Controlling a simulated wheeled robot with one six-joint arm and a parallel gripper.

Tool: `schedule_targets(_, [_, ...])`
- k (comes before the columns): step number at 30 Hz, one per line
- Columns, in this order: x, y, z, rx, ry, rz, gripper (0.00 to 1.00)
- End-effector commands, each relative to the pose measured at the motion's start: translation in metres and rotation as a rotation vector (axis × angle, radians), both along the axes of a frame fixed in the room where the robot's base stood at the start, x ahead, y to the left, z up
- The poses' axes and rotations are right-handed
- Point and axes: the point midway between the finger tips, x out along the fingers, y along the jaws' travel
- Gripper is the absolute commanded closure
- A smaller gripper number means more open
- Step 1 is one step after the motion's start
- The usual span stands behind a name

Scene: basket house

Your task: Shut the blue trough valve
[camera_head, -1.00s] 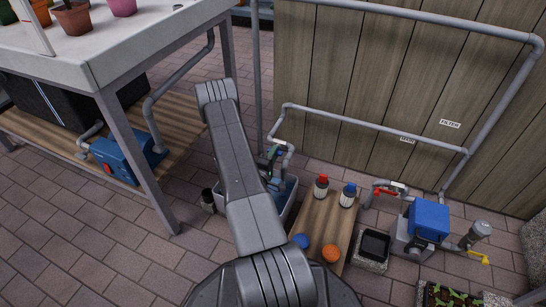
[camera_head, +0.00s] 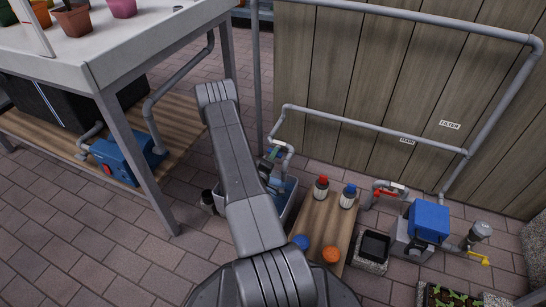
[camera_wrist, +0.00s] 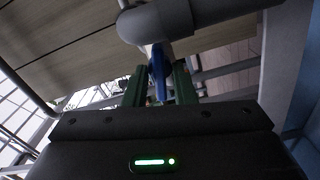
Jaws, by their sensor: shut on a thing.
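The blue valve handle (camera_wrist: 158,72) is a narrow blue lever under a grey pipe fitting in the wrist view. My gripper (camera_wrist: 159,88) has its two green fingers on either side of the lever and is shut on it. In the head view my gripper (camera_head: 272,156) is at the bent grey pipe (camera_head: 290,150) above the blue trough (camera_head: 291,203). The valve is small there and partly hidden by my gripper, so the lever's angle is hard to tell.
A blue pump (camera_head: 429,220) stands further right. A table leg (camera_head: 140,160) rises at left.

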Motion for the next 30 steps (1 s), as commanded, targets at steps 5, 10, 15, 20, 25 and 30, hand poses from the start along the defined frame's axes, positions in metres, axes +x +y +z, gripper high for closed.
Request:
schedule_targets(5, [-0.0004, 0.0000, -0.0006, 0.153, -0.062, 0.000, 0.99])
schedule_targets(10, [-0.0005, 0.0000, -0.0006, 0.303, -0.124, -0.001, 0.99])
schedule_targets(15, [-0.0005, 0.0001, -0.0007, 0.452, -0.185, 0.000, 0.99])
schedule_targets(20, [-0.0006, 0.0000, -0.0008, 0.592, -0.243, 0.000, 0.99])
schedule_targets(25, [-0.0006, 0.0000, -0.0008, 0.741, -0.305, 0.000, 0.99])
schedule_targets(30, [-0.0007, 0.0001, -0.0009, 0.886, -0.365, 0.000, 0.99])
